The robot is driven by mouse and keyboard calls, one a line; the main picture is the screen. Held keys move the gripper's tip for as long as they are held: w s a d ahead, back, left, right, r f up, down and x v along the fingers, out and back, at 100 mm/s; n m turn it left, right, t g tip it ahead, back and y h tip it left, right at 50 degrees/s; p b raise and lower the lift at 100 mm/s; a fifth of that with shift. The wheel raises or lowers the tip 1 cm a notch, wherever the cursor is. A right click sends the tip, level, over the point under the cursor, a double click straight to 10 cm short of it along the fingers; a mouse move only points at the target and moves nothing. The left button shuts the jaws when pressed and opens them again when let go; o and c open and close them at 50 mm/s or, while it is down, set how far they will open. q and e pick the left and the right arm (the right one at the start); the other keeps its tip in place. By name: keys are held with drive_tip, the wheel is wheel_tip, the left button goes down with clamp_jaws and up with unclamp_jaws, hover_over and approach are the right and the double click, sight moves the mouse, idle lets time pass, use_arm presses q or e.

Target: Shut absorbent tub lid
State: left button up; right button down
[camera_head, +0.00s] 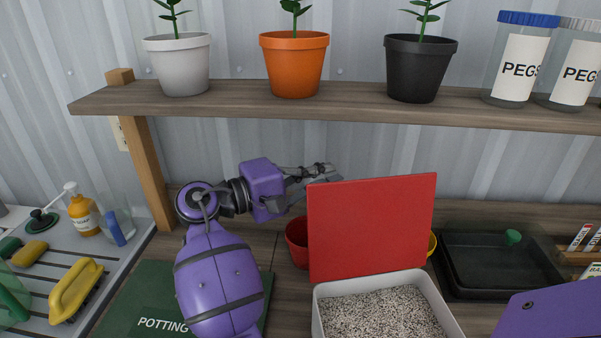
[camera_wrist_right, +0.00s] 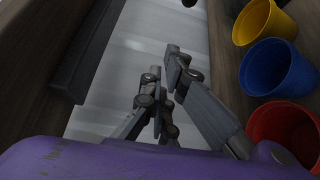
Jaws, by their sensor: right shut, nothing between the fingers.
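The absorbent tub (camera_head: 452,315) is a white box filled with speckled grey granules, at the bottom centre of the head view. Its red lid (camera_head: 370,228) stands open, roughly upright at the tub's back edge. My right gripper (camera_head: 328,172) is shut and empty, just above and behind the lid's upper left corner, pointing right. I cannot tell whether it touches the lid. In the right wrist view the shut fingers (camera_wrist_right: 165,68) point along the gap by the wall, and the lid is not seen. My left gripper is not in view.
A red pot (camera_head: 298,240), a blue pot (camera_wrist_right: 265,68) and a yellow pot (camera_wrist_right: 262,22) stand in a row behind the lid. A shelf (camera_head: 230,102) with plants and jars hangs above. A black tray (camera_head: 495,290) is right of the tub, a green mat (camera_head: 135,290) left.

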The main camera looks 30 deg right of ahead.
drive_tip(key=s, duration=0.1)
drive_tip(key=s+a, duration=0.1)
drive_tip(key=s, duration=0.1)
drive_tip(key=shift+s+a+r+p, duration=0.1)
drive_tip(key=shift+a+r+p, duration=0.05)
drive_tip(key=shift+a+p, duration=0.15)
drive_tip(key=shift+d, duration=0.1)
